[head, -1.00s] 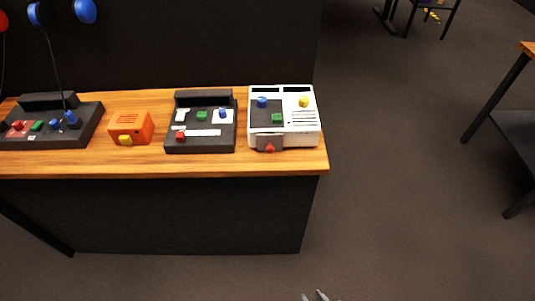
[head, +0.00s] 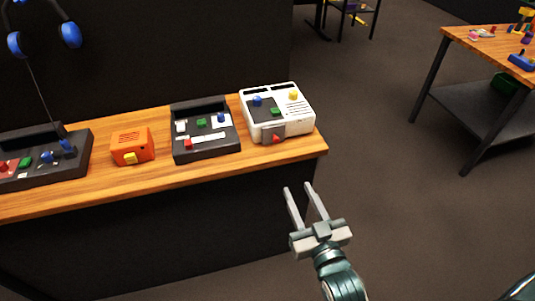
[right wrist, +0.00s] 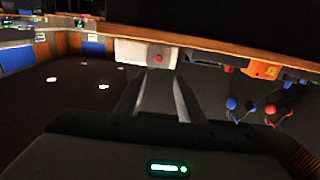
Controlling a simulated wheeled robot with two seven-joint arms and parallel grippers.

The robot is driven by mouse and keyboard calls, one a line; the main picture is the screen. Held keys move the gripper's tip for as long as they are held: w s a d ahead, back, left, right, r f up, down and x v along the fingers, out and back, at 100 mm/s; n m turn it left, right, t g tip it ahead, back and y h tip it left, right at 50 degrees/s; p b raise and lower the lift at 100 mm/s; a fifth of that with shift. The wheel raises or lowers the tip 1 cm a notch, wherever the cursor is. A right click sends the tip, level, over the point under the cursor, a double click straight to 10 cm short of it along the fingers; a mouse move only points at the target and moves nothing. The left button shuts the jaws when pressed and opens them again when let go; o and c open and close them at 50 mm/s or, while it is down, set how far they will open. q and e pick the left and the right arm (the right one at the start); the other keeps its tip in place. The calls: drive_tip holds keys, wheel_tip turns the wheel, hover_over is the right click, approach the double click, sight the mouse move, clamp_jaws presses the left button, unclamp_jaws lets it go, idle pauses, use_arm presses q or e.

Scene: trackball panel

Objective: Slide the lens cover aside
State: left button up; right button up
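A white panel box (head: 300,107) stands at the right end of the wooden table, with blue, yellow and green parts on top. A grey piece with a red knob (head: 276,139) is at its front. A black panel (head: 190,152) with several coloured controls stands to its left. I cannot tell which part is the lens cover. My right gripper (head: 298,186) is open and empty, in front of the table edge and below the white box. In the right wrist view its fingers (right wrist: 158,82) point toward the white box (right wrist: 131,54) and red knob (right wrist: 159,58), apart from them. My left gripper is not in view.
An orange box (head: 132,146) and another dark panel (head: 40,174) stand farther left on the table (head: 215,174). Blue headphones (head: 70,35) hang at the upper left. Another table (head: 470,40) with small objects stands at the right. The floor between the tables is clear.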

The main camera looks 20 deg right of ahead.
sight(277, 142)
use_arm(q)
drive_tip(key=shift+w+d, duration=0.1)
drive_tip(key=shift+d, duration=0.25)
use_arm(e)
drive_tip(key=shift+d+r, duration=0.15)
drive_tip(key=shift+r, duration=0.1)
